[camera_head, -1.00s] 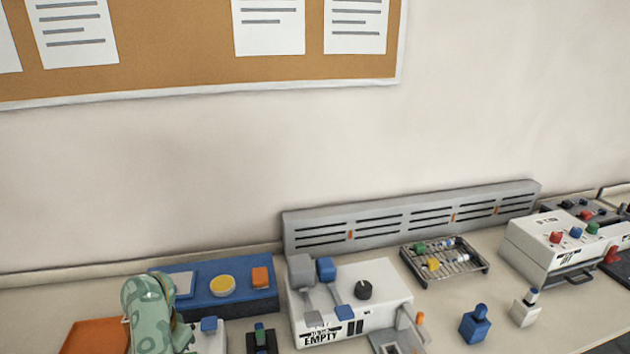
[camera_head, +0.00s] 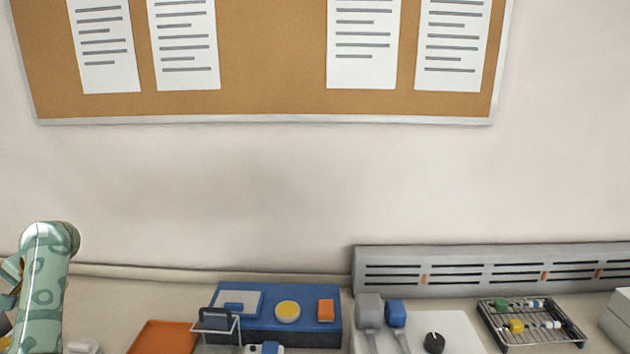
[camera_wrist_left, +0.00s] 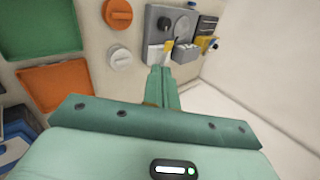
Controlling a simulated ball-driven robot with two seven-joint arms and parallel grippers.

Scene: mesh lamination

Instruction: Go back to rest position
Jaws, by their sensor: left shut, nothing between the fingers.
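My left gripper (camera_wrist_left: 163,90) shows in the left wrist view with its two green fingers together and nothing between them. It hangs over the pale bench, apart from the items around it. In the head view my green left arm stands at the far left; its fingers cannot be made out there. My right arm and gripper are in neither view.
In the head view, a blue panel (camera_head: 255,318) and wire rack (camera_head: 530,325) sit on the bench.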

